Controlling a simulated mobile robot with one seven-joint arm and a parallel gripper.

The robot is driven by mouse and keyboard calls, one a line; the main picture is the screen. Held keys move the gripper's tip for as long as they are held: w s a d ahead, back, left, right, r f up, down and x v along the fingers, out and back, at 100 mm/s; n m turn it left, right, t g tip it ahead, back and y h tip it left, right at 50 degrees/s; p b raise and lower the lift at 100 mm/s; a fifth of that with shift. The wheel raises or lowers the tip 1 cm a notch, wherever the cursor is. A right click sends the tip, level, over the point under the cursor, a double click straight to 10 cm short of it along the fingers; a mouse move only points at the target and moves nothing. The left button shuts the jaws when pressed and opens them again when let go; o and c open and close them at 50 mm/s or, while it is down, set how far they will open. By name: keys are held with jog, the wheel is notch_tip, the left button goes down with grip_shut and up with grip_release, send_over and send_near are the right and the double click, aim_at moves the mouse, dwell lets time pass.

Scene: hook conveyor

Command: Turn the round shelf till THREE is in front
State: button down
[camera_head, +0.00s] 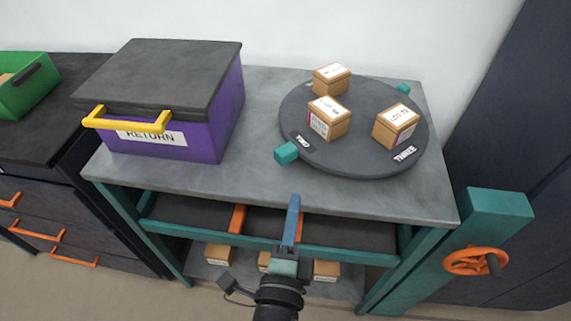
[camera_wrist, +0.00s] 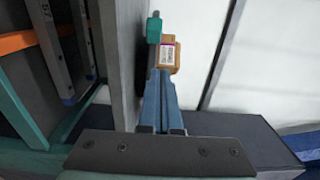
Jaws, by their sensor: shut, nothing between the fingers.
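The round shelf (camera_head: 345,161) is a dark grey disc on the right part of the grey table top. The label THREE (camera_head: 405,153) is at its front right rim and TWO (camera_head: 303,142) at its front left. A teal knob (camera_head: 286,153) sticks out at its left front edge, and another teal knob (camera_head: 403,88) shows at the back right. Several cardboard boxes stand on the disc, one of them here (camera_head: 329,118). My gripper (camera_head: 294,203) is shut and empty, in front of the table edge and apart from the disc. In the wrist view, a teal knob (camera_wrist: 154,28) and a box (camera_wrist: 168,54) show beyond the fingers.
A purple RETURN box (camera_head: 205,125) with a yellow handle stands on the table's left. A teal post with an orange crank wheel (camera_head: 474,262) stands at the right front. Boxes (camera_head: 218,254) lie on the lower shelf. The table top's front strip is clear.

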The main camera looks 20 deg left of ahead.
jog(key=p+x, duration=0.2)
jog(key=x, duration=0.4)
jog(key=shift+r, duration=0.15)
jog(key=shift+w+a+b, duration=0.2)
jog(key=shift+w+a, duration=0.05)
jog(key=shift+a, duration=0.35)
jog(key=shift+w+a+b, duration=0.2)
jog(key=shift+w+a, duration=0.05)
jog(key=shift+a, duration=0.3)
jog(key=shift+w+a, duration=0.3)
jog(key=shift+a, duration=0.2)
jog(key=shift+f, duration=0.25)
